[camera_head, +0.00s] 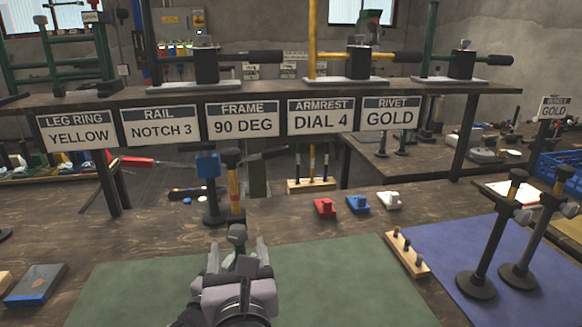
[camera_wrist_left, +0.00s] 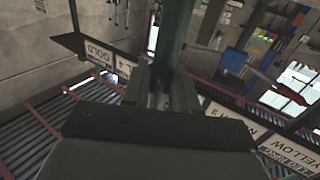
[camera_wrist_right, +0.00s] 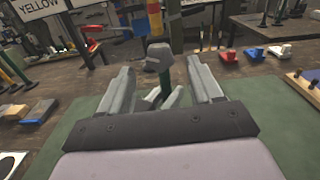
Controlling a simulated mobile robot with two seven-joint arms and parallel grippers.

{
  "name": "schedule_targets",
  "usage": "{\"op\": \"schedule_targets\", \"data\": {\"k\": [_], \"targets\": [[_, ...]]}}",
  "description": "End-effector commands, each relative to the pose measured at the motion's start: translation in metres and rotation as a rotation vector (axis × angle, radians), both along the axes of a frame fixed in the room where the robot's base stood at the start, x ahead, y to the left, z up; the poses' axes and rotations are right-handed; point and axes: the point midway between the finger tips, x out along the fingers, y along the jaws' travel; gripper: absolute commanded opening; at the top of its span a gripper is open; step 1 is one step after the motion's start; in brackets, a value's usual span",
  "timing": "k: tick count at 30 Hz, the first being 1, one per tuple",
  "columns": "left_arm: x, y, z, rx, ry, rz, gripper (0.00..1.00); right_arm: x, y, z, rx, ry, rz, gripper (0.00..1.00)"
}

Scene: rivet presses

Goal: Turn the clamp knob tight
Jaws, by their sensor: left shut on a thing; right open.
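A dark grey knob-like head (camera_head: 237,234) shows just beyond my right gripper (camera_head: 238,252) in the head view. In the right wrist view this head (camera_wrist_right: 158,56) tops a dark green stem (camera_wrist_right: 166,82), between and beyond the fingertips of the right gripper (camera_wrist_right: 163,85). The right gripper is open, and no finger visibly touches the head. My left gripper (camera_wrist_left: 163,88) shows only in its own wrist view, shut on a dark green tube (camera_wrist_left: 172,45). Whether this tube is the same green stem, I cannot tell. Light grey pieces (camera_wrist_right: 172,98) between the right fingers are partly hidden.
A green mat (camera_head: 330,285) lies below. Red (camera_head: 325,207), blue (camera_head: 358,203) and white (camera_head: 390,200) pieces sit right. Two black posts stand on a blue mat (camera_head: 440,245). A signed shelf (camera_head: 270,95) spans behind.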

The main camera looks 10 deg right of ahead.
Motion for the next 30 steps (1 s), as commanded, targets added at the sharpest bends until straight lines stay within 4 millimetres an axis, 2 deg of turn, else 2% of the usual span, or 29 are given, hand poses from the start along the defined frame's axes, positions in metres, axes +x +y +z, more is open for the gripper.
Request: {"op": "schedule_targets", "data": {"k": [13,18,30], "targets": [[0.0,0.0,0.001,-0.002,-0.001,-0.001,0.0,-0.091,0.0,0.0,0.006,0.002,0.002,0.64],[0.0,0.0,0.001,-0.002,-0.001,-0.001,0.0,-0.067,-0.005,-0.004,0.219,0.09,0.023,0.64],[0.0,0.0,0.001,-0.001,-0.002,0.0,0.0,-0.031,-0.014,-0.007,0.744,0.291,0.046,0.64]]}}
